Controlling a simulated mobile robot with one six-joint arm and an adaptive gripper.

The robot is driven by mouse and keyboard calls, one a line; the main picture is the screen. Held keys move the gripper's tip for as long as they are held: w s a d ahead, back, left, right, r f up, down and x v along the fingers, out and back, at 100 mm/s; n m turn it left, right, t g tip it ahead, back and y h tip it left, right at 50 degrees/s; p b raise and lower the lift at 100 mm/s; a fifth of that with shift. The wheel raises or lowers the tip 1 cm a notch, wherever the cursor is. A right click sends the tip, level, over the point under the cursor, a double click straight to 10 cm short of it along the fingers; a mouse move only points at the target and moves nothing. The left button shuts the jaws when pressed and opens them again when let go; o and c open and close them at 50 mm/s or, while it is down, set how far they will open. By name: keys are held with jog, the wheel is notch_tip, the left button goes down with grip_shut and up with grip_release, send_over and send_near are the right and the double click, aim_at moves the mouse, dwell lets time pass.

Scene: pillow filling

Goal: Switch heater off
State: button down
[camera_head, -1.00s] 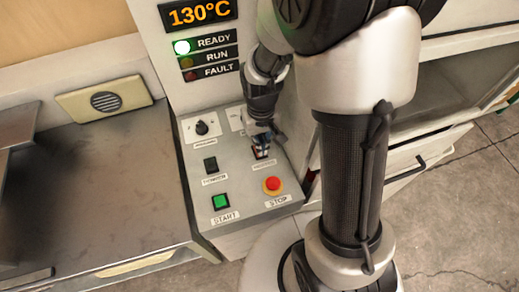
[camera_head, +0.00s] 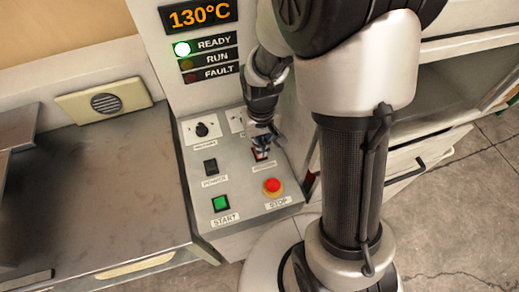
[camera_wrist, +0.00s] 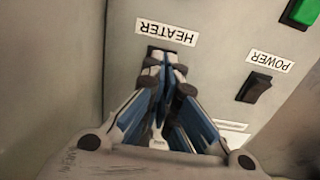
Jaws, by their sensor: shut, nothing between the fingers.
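The heater switch (camera_head: 257,156) is a small dark rocker with some red on the sloped control panel, mostly hidden by my fingers. In the wrist view only a dark edge of it (camera_wrist: 153,49) shows beside the HEATER label (camera_wrist: 166,32), which appears upside down. My gripper (camera_head: 263,150) is shut and empty, with its fingertips right at the switch. In the wrist view my gripper (camera_wrist: 161,66) covers the switch, so I cannot tell its position or whether the fingers touch it.
The black POWER switch (camera_head: 210,166), green START button (camera_head: 221,203) and red STOP button (camera_head: 273,186) sit close by on the panel. A metal table (camera_head: 100,190) lies to the left.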

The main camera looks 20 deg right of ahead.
jog(key=shift+f+b, duration=0.85)
jog(key=shift+f, duration=0.3)
dwell(0.6)
jog(key=shift+r, duration=0.15)
jog(key=shift+r+p, duration=2.95)
jog(key=shift+r, duration=0.45)
jog(key=shift+r, duration=0.1)
jog(key=s+r+t, duration=0.2)
jog(key=s+r, duration=0.5)
jog(key=r, duration=0.3)
jog(key=s+r+t, duration=0.2)
jog(key=s+r, duration=0.6)
jog(key=r, duration=0.3)
jog(key=shift+r+t, duration=0.2)
jog(key=shift+t, duration=0.1)
